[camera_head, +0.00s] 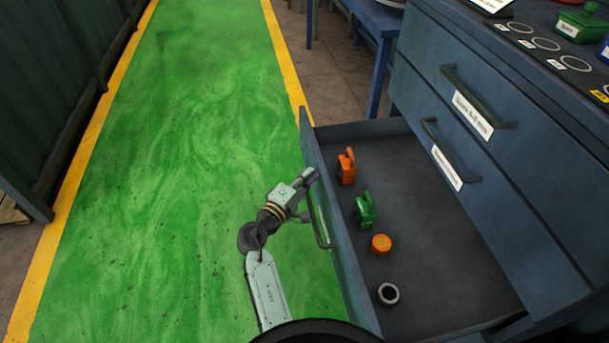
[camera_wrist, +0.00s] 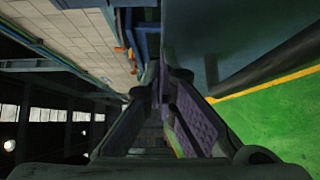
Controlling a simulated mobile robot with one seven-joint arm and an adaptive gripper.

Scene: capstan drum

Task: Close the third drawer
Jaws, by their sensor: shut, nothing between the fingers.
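The third drawer (camera_head: 425,215) is the lowest one in view on the blue cabinet (camera_head: 525,215), and it is pulled far out. Its front panel (camera_head: 335,215) stands over the green floor, with a dark bar handle (camera_head: 318,217) on the outer side. My gripper (camera_head: 309,176) is shut and empty, at the outer face of the front panel near the handle's upper end. I cannot tell whether it touches the panel. In the wrist view my gripper's fingers (camera_wrist: 170,100) are close beside a blue-grey surface.
In the drawer lie an orange padlock-like item (camera_head: 346,168), a green one (camera_head: 364,209), an orange round piece (camera_head: 381,244) and a grey ring (camera_head: 388,293). Two drawers above are shut. A blue table (camera_head: 378,25) stands behind. The green walkway (camera_head: 190,150) is clear.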

